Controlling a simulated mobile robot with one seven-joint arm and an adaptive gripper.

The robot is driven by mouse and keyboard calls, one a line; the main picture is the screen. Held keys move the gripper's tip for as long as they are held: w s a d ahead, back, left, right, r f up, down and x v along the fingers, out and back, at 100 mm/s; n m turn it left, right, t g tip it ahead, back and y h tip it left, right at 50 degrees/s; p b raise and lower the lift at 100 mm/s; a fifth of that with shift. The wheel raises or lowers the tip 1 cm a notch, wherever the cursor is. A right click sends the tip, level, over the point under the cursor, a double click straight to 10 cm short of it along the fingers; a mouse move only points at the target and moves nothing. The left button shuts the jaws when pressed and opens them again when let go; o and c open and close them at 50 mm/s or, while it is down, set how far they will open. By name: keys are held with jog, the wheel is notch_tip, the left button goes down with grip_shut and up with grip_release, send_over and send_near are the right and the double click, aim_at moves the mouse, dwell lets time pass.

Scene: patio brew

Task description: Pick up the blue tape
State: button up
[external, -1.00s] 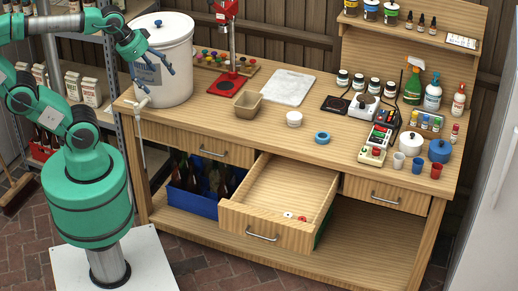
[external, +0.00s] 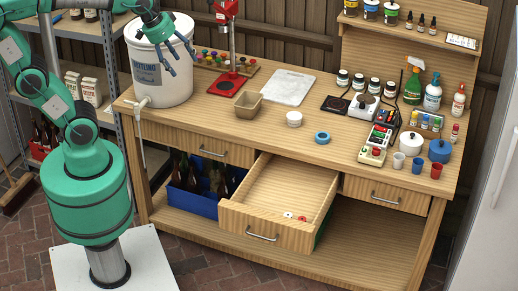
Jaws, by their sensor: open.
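The blue tape (external: 322,137) is a small blue ring lying flat on the wooden workbench (external: 225,123), near its front edge and right of a white round tub (external: 294,119). My gripper (external: 181,64) is open and empty at the upper left, in front of the white bottling bucket (external: 148,75) in the picture. It is well to the left of the tape and above it. Nothing covers the tape.
The middle drawer (external: 262,222) is pulled open with small red and white items inside. A tan box (external: 248,104), a white slab (external: 288,87) and a red press (external: 226,84) stand farther left. Cups (external: 417,165) and a white switch box (external: 372,156) are to the right.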

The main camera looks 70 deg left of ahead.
jog(key=w+d+f+n+g+p, duration=0.1)
jog(key=w+d+n+p, duration=0.15)
jog(key=w, duration=1.25)
jog(key=w+d+f+n+g+p, duration=0.1)
jog(key=w+d+f+p, duration=0.15)
jog(key=w, duration=1.25)
jog(key=w+d+f+n+g+p, duration=0.1)
jog(key=w+d+f+p, duration=0.1)
jog(key=w+f, duration=0.7)
jog(key=w+d+f+n+p, duration=0.1)
jog(key=w+d+f+p, duration=0.1)
jog(key=w+f, duration=0.8)
notch_tip(320, 180, down, 2)
jog(key=shift+w+d+f+g+y+p, duration=0.15)
jog(key=shift+d+g+y+p, duration=0.25)
jog(key=shift+d, duration=0.4)
jog(key=shift+f, duration=0.1)
jog(key=shift+w+a+f, duration=0.1)
jog(key=shift+w+f, duration=0.05)
jog(key=shift+f, duration=1.25)
jog(key=shift+w+a+f, duration=0.1)
jog(key=shift+w+f, duration=0.1)
jog(key=shift+f, duration=1.15)
jog(key=shift+w+a+f, duration=0.1)
jog(key=shift+w+f, duration=0.05)
jog(key=shift+f, duration=1.25)
